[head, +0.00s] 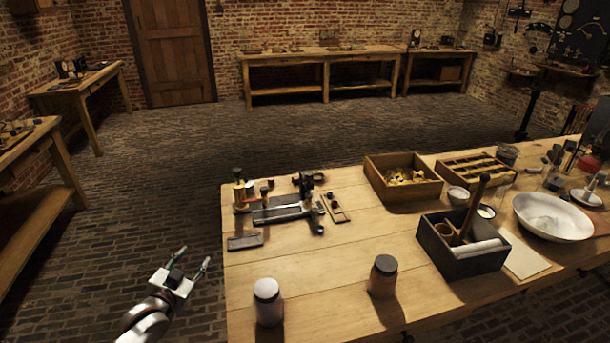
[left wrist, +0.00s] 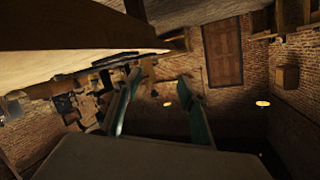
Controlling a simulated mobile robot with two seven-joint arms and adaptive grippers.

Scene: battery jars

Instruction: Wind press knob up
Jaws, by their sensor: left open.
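A small metal apparatus (head: 288,211) with dark bars stands at the left end of the near wooden table. A brass post with a dark knob (head: 238,172) rises at its back left; I cannot tell for sure whether this is the press knob. My left gripper (head: 194,256) is open and empty, off the table's left edge, in front of and left of the apparatus and apart from it. In the left wrist view its two greenish fingers (left wrist: 160,76) are spread with nothing between them. My right gripper is not in view.
A dark box (head: 462,262), a wooden tray (head: 402,193) and a white bowl (head: 552,217) stand farther right.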

